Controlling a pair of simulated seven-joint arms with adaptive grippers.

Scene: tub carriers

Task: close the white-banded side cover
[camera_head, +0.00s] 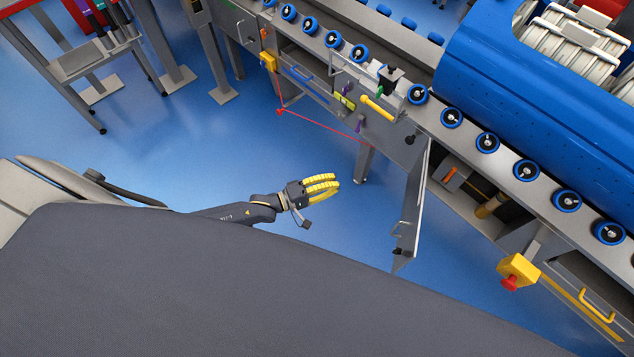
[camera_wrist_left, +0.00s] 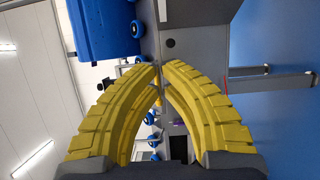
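My right gripper is not in view.
A conveyor with blue-rimmed rollers (camera_head: 487,142) runs diagonally along the machine. A blue housing (camera_head: 520,85) sits behind it. A yellow box with a red button (camera_head: 515,272) juts out at the lower right. Blue floor is clear around the gripper.

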